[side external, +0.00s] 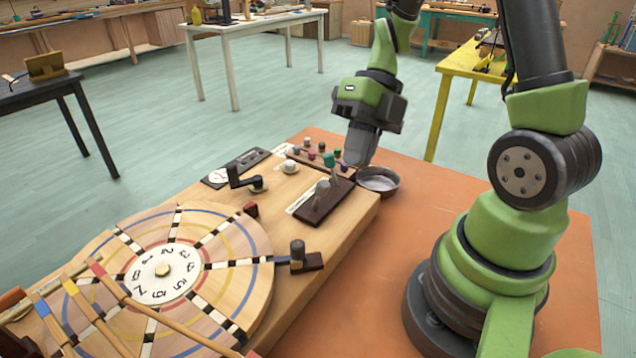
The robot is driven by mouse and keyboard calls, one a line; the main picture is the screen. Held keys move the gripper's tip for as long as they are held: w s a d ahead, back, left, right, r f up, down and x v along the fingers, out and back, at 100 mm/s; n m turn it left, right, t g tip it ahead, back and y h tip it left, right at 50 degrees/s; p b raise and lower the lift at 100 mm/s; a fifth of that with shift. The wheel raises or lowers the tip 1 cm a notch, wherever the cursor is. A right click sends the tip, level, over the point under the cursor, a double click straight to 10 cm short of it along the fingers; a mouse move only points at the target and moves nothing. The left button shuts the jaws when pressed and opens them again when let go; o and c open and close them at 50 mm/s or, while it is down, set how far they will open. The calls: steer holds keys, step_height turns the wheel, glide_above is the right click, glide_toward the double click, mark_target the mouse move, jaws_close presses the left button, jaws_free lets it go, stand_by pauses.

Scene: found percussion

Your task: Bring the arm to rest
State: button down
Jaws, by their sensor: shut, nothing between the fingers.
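My gripper (361,146) points downward at the right end of the wooden instrument board, beside a small round dark dish (379,180) with a pale inside. Its fingers look closed and empty. They appear close to the dish's left rim; I cannot tell whether they touch it. My green and black arm rises from its base on the right side of the orange table.
The wooden board (340,222) carries a numbered wheel (163,272), a crank (243,179), knobs and a lever block (322,202). The orange tabletop (455,190) is bare behind the dish. Other tables stand farther back.

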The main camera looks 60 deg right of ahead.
steer(key=s+a+r+m+t+h, duration=0.2)
steer(key=r+m, duration=0.4)
steer(key=m, duration=1.1)
steer(key=s+a+r+m+t+h, duration=0.2)
steer(key=r+m, duration=0.5)
steer(key=m, duration=1.1)
steer(key=s+a+t, duration=0.1)
steer(key=s+t, duration=0.1)
steer(key=t, duration=0.1)
steer(key=shift+s+a+r+t+h, duration=0.2)
steer(key=shift+s+a+t+h, duration=0.1)
steer(key=shift+a, duration=0.1)
